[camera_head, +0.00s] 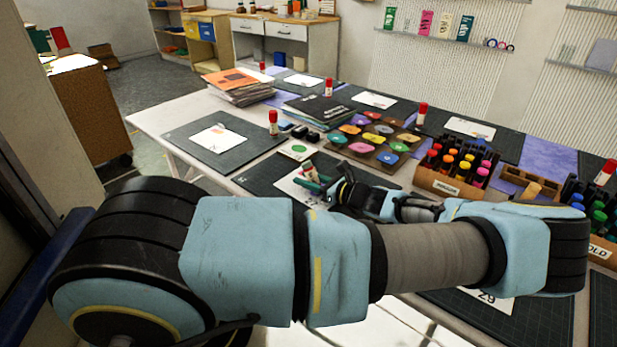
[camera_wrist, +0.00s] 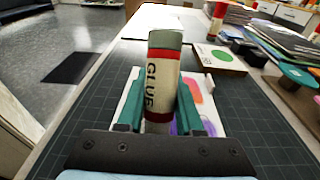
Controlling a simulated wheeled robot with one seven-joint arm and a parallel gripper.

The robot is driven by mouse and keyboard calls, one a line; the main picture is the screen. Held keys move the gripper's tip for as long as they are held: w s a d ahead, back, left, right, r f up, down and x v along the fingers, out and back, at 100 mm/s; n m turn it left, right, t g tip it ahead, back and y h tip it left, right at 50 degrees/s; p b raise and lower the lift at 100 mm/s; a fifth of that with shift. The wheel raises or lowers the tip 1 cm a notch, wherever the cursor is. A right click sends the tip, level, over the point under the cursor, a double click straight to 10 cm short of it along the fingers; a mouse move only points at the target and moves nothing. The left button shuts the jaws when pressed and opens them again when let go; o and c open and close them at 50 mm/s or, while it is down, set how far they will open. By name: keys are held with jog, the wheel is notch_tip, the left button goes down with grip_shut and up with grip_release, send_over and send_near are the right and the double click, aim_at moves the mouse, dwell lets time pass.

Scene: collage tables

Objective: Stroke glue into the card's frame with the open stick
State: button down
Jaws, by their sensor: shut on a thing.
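My gripper (camera_wrist: 155,118) is shut on a glue stick (camera_wrist: 162,85), with its green fingers on either side. The stick has a cream body lettered GLUE, red bands and a grey-green end towards the top of the wrist view. Its lower end is hidden by the gripper. A white card (camera_wrist: 206,108) with orange and purple marks lies on the dark cutting mat behind the stick. The stick and gripper hide its middle, so I cannot tell whether they touch. In the head view the stick (camera_head: 310,172) stands above the card (camera_head: 287,187), partly hidden by my gripper (camera_head: 318,184).
A pale block with a green dot (camera_head: 298,149) and black blocks lie beyond the mat (camera_head: 256,178). A tray of coloured discs (camera_head: 366,151) and a wooden marker rack (camera_head: 437,183) stand to the right. Another mat with a card (camera_head: 218,138) lies left.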

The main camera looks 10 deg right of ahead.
jog(key=shift+s+a, duration=0.4)
jog(key=shift+a, duration=0.05)
jog(key=shift+s+d+f+p, duration=0.15)
jog(key=shift+s+d+p, duration=0.2)
jog(key=shift+s+d, duration=0.5)
jog(key=shift+w+d+b, duration=0.5)
jog(key=shift+w+d, duration=0.7)
jog(key=shift+w+d+b, duration=0.6)
jog(key=shift+w+d, duration=0.4)
jog(key=shift+d, duration=0.15)
jog(key=shift+r, duration=0.25)
notch_tip(320, 180, up, 7)
jog(key=p, duration=0.5)
